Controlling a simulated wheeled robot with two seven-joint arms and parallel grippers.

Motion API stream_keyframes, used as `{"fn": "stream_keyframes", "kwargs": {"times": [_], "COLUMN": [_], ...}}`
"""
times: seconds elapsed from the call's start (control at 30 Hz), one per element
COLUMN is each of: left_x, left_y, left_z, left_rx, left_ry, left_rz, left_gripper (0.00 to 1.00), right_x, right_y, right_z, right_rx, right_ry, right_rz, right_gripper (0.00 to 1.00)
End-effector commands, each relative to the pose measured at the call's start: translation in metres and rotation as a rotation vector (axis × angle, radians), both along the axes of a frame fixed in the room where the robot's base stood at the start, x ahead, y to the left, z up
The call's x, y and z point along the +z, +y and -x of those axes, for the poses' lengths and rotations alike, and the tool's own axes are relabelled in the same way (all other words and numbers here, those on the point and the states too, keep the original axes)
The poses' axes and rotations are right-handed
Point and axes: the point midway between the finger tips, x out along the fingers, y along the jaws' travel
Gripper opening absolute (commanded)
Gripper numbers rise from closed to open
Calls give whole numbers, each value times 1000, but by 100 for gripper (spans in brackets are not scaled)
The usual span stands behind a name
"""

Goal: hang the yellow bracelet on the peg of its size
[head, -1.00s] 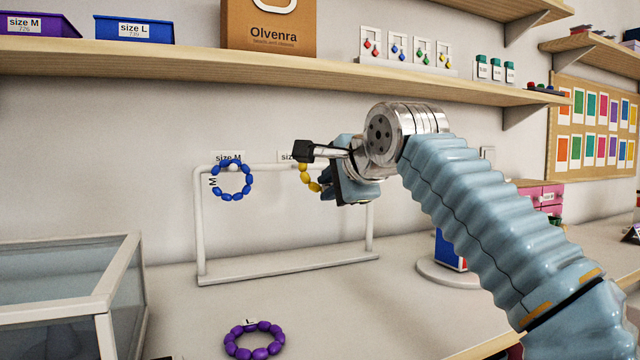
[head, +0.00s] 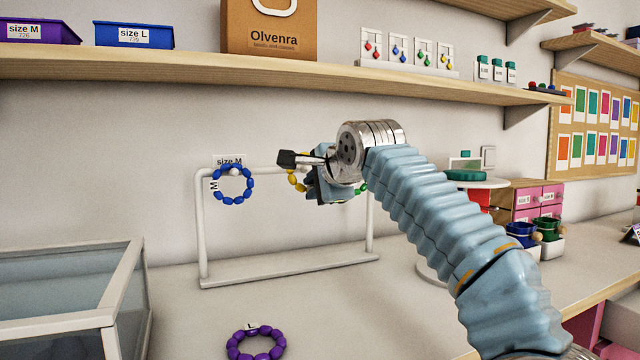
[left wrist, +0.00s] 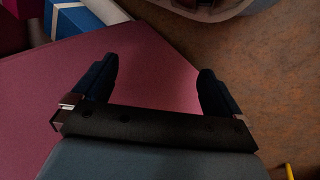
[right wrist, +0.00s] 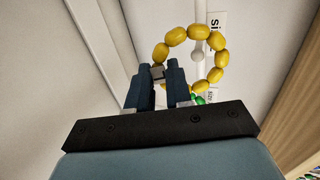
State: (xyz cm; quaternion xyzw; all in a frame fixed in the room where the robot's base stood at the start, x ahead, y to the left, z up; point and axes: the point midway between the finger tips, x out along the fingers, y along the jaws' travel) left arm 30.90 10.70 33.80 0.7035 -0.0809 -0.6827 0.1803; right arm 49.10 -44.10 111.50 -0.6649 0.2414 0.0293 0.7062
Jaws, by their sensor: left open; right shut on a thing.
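The yellow bracelet (right wrist: 219,41) is held at one side by my right gripper (right wrist: 162,72), which is shut on it. In the right wrist view a round white peg end (right wrist: 197,56) shows inside the ring; I cannot tell whether the ring is around it in depth. In the head view the bracelet (head: 294,182) is mostly hidden behind my right gripper (head: 312,172). The white rack (head: 290,270) stands against the wall. A blue bracelet marked M (head: 233,199) hangs under the "size M" label (head: 229,161). My left gripper (left wrist: 155,85) is open and empty.
A purple bracelet marked L (head: 256,345) lies on the counter (head: 330,315). Green beads (head: 363,186) show behind my right gripper. A glass case (head: 60,310) stands at left, and a shelf (head: 280,75) runs above the rack. Pink drawers (head: 545,197) stand at right.

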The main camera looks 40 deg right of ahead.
Motion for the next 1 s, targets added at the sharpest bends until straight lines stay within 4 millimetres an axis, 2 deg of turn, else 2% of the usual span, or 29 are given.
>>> {"fn": "stream_keyframes", "kwargs": {"times": [0.5, 0.7, 1.0], "left_x": [20, 10, 9], "left_y": [-1, 0, 0], "left_z": [0, 0, 0], "left_rx": [-4, -2, -1], "left_ry": [0, 0, 0], "left_rz": [2, 1, 1], "left_gripper": [100, 100, 100], "right_x": [0, -13, -16], "right_y": [-13, -13, -14], "right_z": [-39, -42, -43], "right_rx": [0, 0, -1], "right_ry": [0, 0, 0], "right_rz": [-1, 0, 0], "right_gripper": [0, 0, 0]}}
